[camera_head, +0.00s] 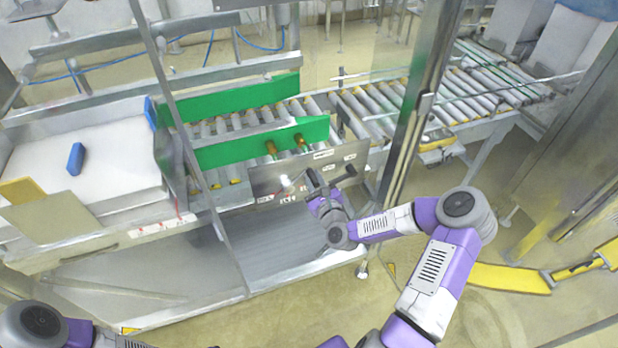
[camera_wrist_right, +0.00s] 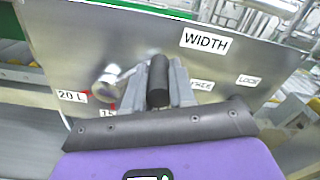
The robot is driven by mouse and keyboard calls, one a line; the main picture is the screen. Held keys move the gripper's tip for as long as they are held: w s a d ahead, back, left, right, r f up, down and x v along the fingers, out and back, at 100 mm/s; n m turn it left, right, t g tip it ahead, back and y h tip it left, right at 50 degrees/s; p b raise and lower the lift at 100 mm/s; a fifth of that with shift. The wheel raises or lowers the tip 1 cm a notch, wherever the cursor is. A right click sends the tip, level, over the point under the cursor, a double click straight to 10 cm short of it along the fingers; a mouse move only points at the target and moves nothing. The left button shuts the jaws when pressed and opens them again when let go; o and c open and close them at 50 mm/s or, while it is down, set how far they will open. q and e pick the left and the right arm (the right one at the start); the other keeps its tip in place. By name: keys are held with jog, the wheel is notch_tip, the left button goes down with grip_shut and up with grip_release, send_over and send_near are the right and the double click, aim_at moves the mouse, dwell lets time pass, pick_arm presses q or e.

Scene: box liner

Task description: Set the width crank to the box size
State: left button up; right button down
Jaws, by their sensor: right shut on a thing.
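The metal control panel (camera_head: 265,180) stands at the near side of the conveyor. In the right wrist view its WIDTH label (camera_wrist_right: 206,41) is clear, with a 20 L label (camera_wrist_right: 72,97) at the left. Another size label (camera_wrist_right: 107,113), starting with 15, is partly hidden. The crank has a round silver hub (camera_wrist_right: 105,89) and a black handle (camera_wrist_right: 158,78). A red mark shows beside the 20 L label. My right gripper (camera_head: 317,182) is at the panel, shut on the black handle. My left gripper is out of view.
FREE (camera_wrist_right: 202,84) and LOCK (camera_wrist_right: 248,80) labels sit right of the handle. Green guide plates (camera_head: 262,143) stand along the roller conveyor (camera_head: 370,105) behind the panel. A frame post (camera_head: 408,125) rises right of my right gripper. A white table (camera_head: 105,150) with a blue block is at the left.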

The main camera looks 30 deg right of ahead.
jog(key=shift+d+f+m, duration=0.45)
jog(key=shift+f+m, duration=0.05)
jog(key=shift+m, duration=0.3)
jog(key=shift+s, duration=0.1)
jog(key=c, duration=0.9)
grip_release()
jog(key=shift+c, duration=0.2)
jog(key=s+a+p, duration=0.1)
jog(key=s, duration=0.6)
jog(key=shift+s+a+p, duration=0.2)
jog(key=shift+p, duration=0.1)
